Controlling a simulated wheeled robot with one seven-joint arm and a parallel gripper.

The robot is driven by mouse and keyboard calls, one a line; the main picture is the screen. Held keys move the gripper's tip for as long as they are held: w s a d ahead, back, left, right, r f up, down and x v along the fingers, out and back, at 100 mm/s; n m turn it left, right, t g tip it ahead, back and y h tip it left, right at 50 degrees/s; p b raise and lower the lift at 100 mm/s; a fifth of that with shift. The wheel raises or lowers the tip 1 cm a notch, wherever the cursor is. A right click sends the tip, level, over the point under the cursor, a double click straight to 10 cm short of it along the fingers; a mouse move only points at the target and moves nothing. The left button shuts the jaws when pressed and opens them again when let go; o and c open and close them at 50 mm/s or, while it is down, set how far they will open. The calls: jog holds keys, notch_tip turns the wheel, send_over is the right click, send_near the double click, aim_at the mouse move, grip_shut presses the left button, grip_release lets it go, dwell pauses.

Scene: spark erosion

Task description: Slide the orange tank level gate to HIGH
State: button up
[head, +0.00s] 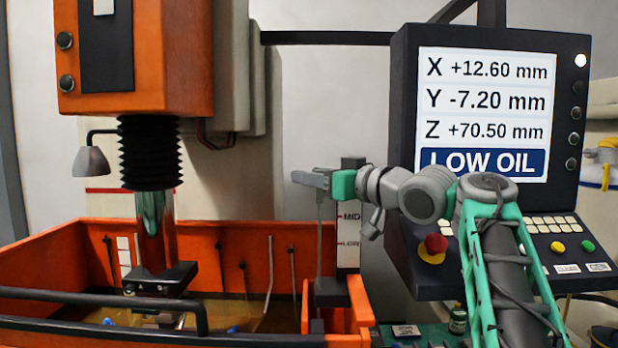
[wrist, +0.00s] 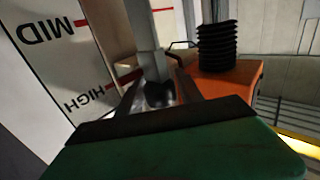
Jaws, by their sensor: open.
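The orange tank (head: 60,253) stands at the left and centre of the head view. A thin grey upright rod (head: 319,240) stands beside the scale, above a dark block (head: 332,292). My gripper (head: 303,178) is open at the rod's top, at about the scale's upper end. In the wrist view the rod (wrist: 146,35) ends in a dark round knob (wrist: 159,94) between my fingers. I cannot tell whether they touch it. The wrist view shows MID and HIGH upside down.
A control console (head: 490,110) at the right reads LOW OIL and has a red stop button (head: 436,243). A black bellows (head: 150,152) and machine head hang over the tank. A dark rail (head: 100,298) crosses the tank's front.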

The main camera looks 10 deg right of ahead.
jog(key=b+v, duration=0.1)
jog(key=v, duration=0.5)
jog(key=shift+s, duration=0.3)
jog(key=shift+d, duration=0.15)
